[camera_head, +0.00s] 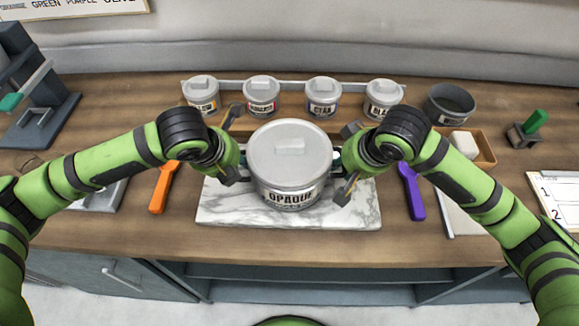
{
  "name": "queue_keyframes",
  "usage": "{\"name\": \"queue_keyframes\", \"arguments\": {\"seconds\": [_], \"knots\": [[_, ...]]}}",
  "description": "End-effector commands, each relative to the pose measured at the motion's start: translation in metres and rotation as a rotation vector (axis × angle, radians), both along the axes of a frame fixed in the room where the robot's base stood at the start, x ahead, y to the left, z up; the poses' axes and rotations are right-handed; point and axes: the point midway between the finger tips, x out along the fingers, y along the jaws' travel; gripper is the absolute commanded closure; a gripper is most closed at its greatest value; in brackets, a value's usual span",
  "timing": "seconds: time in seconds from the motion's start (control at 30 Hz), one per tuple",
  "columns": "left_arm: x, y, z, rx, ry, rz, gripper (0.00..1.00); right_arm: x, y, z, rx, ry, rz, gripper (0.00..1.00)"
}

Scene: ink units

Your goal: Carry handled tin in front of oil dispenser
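The handled tin (289,160) is a large pale grey pot with a lid and a label reading "OPAQUE". It stands upright on a marble slab (360,212) at the middle of the bench. My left gripper (233,147) is at the tin's left side, and my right gripper (346,160) is at its right side. Both have their fingers spread wide near the side handles, which are mostly hidden by the grippers. I cannot tell whether the fingers touch the handles. A grey machine with a green lever (34,95) at the far left may be the oil dispenser; no label confirms it.
Several small lidded tins (323,105) stand in a row behind, beside a dark open pot (450,104). An orange spatula (163,187) and a purple one (411,191) flank the slab. A wooden tray (484,147) is at right. Bare bench lies along the front edge.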

Motion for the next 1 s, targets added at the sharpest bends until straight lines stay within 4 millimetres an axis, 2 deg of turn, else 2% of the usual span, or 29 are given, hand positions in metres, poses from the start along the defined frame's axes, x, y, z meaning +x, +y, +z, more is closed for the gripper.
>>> {"name": "queue_keyframes", "arguments": {"seconds": [0.23,0.27,0.3,0.33,0.77,1.0], "knots": [[0.0,0.0,-0.001,-0.001,0.0,-0.001,0.68,0.0,0.0,-0.001,0.0,0.0,0.0,0.68],[0.0,0.0,-0.001,-0.001,0.0,0.0,0.72,0.0,0.0,-0.001,0.0,0.0,0.0,0.72],[0.0,0.0,-0.001,-0.001,0.0,0.0,0.88,0.0,0.0,-0.001,0.0,0.0,0.0,0.88],[0.0,0.0,-0.001,0.0,0.0,0.0,1.0,0.0,0.0,-0.001,0.0,0.0,0.0,1.0],[0.001,-0.001,0.003,-0.002,-0.005,-0.001,1.0,0.001,0.001,0.003,0.002,-0.005,0.002,1.0],[0.002,-0.001,0.015,-0.003,-0.006,-0.001,1.0,0.001,0.001,0.015,0.002,-0.005,0.002,1.0]]}}
